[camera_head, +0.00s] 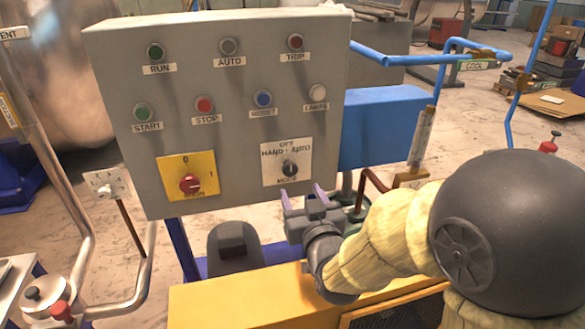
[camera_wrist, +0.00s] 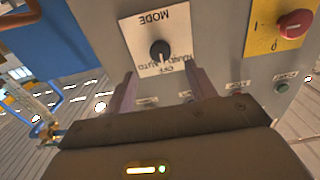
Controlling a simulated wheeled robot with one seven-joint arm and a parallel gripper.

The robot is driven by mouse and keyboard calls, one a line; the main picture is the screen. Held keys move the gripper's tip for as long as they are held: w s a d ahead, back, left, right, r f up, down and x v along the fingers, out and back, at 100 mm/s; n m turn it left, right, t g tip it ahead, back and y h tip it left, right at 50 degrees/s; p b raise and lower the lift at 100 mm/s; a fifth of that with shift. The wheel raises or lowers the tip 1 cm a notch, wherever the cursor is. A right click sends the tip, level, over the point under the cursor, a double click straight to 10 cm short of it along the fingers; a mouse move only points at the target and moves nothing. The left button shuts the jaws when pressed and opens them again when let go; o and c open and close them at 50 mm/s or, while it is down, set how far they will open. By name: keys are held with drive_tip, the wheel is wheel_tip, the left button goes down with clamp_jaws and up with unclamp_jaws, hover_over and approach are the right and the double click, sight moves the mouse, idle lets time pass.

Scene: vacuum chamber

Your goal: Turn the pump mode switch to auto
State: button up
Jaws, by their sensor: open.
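The pump mode switch (camera_head: 289,168) is a dark round knob on a white plate (camera_head: 272,177) at the lower right of the grey control panel. The plate reads HAND, OFF, AUTO and MODE, with AUTO on the right in the head view. The knob seems to point up towards OFF, but its mark is small. My gripper (camera_head: 302,191) is open and empty just below and in front of the plate. In the wrist view the picture is upside down; the knob (camera_wrist: 159,49) shows between and beyond my two fingertips (camera_wrist: 158,72), apart from them.
The grey panel (camera_head: 130,130) also has several buttons and lamps. A red rotary switch (camera_head: 190,184) on a yellow plate sits left of the mode switch. A blue box (camera_head: 382,120) and a clear tube (camera_head: 421,137) stand right of the panel. A yellow housing (camera_head: 215,303) lies below.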

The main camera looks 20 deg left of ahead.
sight(291, 172)
drive_tip(key=p+x, duration=0.2)
drive_tip(key=x, duration=0.5)
drive_tip(key=shift+w+a, duration=0.25)
drive_tip(key=c, duration=1)
